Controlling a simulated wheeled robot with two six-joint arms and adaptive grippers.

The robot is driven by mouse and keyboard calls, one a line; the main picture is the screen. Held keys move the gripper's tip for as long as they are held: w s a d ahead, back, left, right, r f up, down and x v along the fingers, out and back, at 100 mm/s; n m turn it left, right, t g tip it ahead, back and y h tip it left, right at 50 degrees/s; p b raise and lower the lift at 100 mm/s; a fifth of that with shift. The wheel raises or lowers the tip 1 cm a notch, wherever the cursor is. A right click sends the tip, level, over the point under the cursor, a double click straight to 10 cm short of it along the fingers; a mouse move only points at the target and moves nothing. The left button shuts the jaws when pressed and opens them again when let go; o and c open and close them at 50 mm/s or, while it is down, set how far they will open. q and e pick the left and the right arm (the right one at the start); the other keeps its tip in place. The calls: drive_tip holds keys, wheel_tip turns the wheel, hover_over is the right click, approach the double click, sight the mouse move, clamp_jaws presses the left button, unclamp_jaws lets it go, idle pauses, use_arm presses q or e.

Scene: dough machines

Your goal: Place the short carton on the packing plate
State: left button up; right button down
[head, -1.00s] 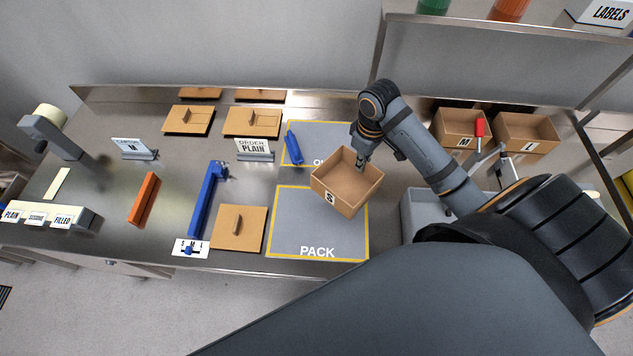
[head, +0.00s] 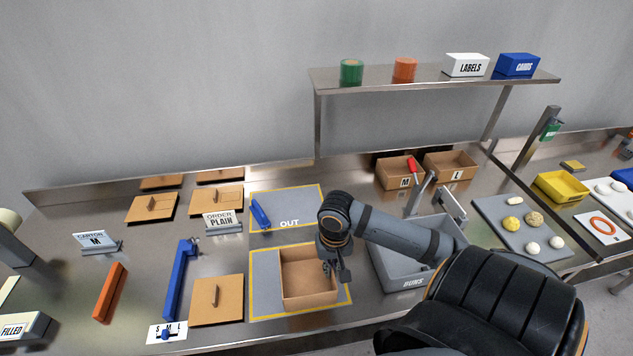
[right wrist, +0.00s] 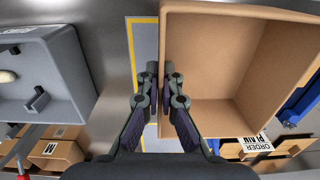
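The short carton (head: 308,298) is an open, empty cardboard box. In the head view it is upright on the right part of the grey packing plate (head: 264,284), which has a yellow border. I cannot tell whether its bottom rests fully on the plate. My right gripper (head: 336,271) is at the carton's right wall, one finger on each side. In the right wrist view my right gripper (right wrist: 159,88) looks closed on the rim of the carton (right wrist: 215,55). My left gripper is not in view.
The OUT plate (head: 297,202) with a blue piece (head: 261,214) lies behind. A grey bin (head: 399,277) stands right of the packing plate. A flat cardboard piece (head: 217,312) lies left. M (head: 393,178) and L (head: 450,166) cartons stand at the back right.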

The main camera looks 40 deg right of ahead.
drive_tip(key=w+d+f, duration=0.1)
drive_tip(key=w+f, duration=0.1)
drive_tip(key=w+d+f, duration=0.3)
drive_tip(key=w+f, duration=0.1)
drive_tip(key=f, duration=0.1)
drive_tip(key=shift+w+d, duration=0.25)
drive_tip(key=shift+d, duration=0.1)
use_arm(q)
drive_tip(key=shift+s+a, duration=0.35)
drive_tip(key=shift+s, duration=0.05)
use_arm(e)
drive_tip(key=shift+w+d+f, duration=0.1)
drive_tip(key=shift+f, duration=0.8)
drive_tip(key=shift+w+d+f, duration=0.1)
drive_tip(key=shift+f, duration=0.75)
drive_tip(key=shift+f, duration=0.1)
drive_tip(key=c, duration=1.5)
unclamp_jaws()
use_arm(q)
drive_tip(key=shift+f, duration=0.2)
use_arm(e)
wheel_tip(320, 180, up, 12)
drive_tip(key=shift+s+r, duration=0.1)
